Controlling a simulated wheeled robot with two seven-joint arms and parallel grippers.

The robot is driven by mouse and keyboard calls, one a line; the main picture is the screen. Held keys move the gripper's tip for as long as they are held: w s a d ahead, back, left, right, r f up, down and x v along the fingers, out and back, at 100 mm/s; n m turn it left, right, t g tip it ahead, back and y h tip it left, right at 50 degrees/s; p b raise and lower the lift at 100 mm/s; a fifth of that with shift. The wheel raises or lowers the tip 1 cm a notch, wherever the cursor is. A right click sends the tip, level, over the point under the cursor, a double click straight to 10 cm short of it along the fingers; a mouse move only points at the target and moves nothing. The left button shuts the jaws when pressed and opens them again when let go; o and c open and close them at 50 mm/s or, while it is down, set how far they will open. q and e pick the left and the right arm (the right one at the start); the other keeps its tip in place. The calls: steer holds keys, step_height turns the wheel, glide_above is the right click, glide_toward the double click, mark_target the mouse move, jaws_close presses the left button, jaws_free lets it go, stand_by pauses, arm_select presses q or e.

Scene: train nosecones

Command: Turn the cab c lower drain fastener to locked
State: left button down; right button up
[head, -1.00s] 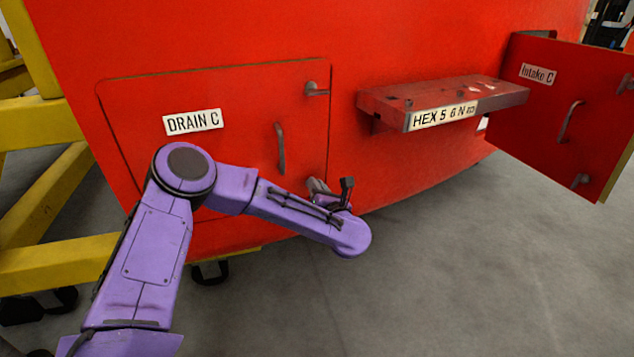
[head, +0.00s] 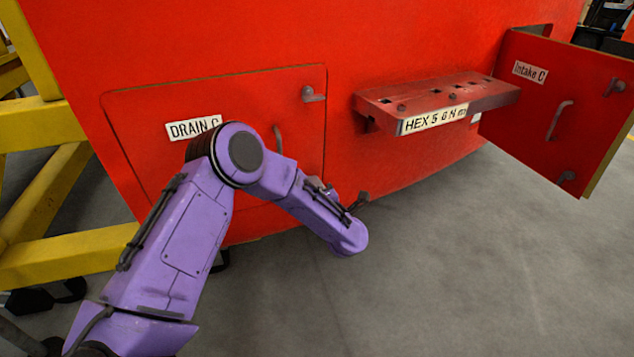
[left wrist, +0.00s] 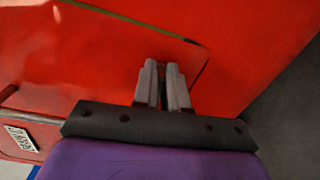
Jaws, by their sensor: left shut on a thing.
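The red Drain C door (head: 150,160) is closed flush in the red cab wall and bears a "DRAIN C" label (head: 190,128). Its upper fastener (head: 313,95) is a small grey lever that points right across the door edge. My left gripper (head: 328,190) is at the door's lower right corner, mostly hidden behind my purple wrist. In the left wrist view its two grey fingers (left wrist: 163,70) are close together against the red panel, near the dark door seam. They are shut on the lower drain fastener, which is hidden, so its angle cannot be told. My right gripper is not in view.
The door's grey handle (head: 278,140) is partly behind my left arm. A red shelf labelled "HEX" (head: 440,105) juts out to the right. The Intake C door (head: 545,105) stands open at the far right. Yellow frame beams (head: 70,255) stand at the left. The floor in front is clear.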

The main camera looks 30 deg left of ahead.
arm_select(q)
steer(key=shift+f+m+p, duration=0.1)
steer(key=shift+m+p, duration=0.25)
steer(key=shift+m, duration=0.65)
steer(key=c, duration=1.3)
jaws_free()
steer(key=shift+a, duration=0.1)
steer(key=shift+o, duration=0.2)
steer(key=v, duration=1)
steer(key=shift+s+d, duration=0.2)
steer(key=shift+d, duration=0.05)
